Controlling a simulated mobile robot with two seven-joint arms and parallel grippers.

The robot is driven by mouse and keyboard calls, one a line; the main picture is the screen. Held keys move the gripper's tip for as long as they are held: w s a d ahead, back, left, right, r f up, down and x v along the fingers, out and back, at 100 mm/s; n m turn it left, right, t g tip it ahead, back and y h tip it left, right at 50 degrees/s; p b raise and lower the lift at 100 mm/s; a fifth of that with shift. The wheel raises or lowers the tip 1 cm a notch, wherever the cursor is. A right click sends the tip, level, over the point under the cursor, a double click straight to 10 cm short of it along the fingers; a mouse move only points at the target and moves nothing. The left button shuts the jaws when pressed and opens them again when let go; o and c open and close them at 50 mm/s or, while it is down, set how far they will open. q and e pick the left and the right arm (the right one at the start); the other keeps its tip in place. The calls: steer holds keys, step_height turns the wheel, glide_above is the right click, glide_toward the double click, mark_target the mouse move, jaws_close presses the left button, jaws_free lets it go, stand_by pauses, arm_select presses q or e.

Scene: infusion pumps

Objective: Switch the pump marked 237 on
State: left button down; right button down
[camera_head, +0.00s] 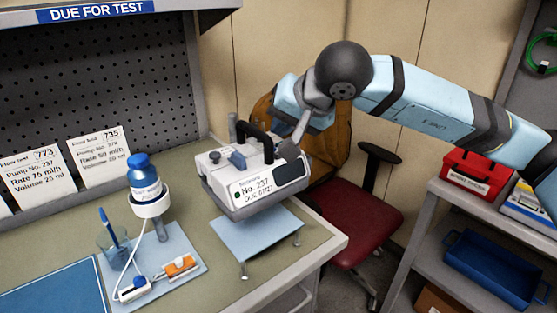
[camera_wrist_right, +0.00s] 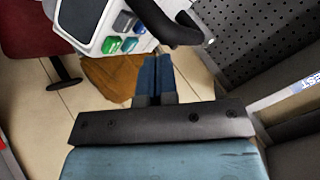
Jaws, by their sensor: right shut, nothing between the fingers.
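The white and grey pump marked No. 237 (camera_head: 250,192) stands at the bench's right end, above a light blue mat. Its black carry handle (camera_head: 252,135) is on top and a dark panel (camera_head: 292,172) is on the front. In the right wrist view, the pump (camera_wrist_right: 83,22) shows green, blue and grey buttons (camera_wrist_right: 121,33) and part of the handle. My right gripper (camera_head: 291,148) is at the pump's back right. Its blue fingers (camera_wrist_right: 154,62) are shut and empty, close to the button side; contact cannot be told. My left gripper is out of view.
A blue-capped bottle (camera_head: 145,180) in a white ring holder, a cup with a pen (camera_head: 113,240) and an orange-marked device (camera_head: 180,266) stand left of the pump. Cards 773 and 735 lean behind. A red chair (camera_head: 365,215) and a shelf with bins (camera_head: 495,265) are right.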

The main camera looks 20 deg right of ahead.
mark_target(278, 156)
steer(key=shift+f+b, duration=0.3)
steer(key=shift+f, duration=0.7)
stand_by(0.7)
stand_by(0.5)
steer(key=shift+f+b, duration=0.4)
steer(key=shift+b, duration=0.45)
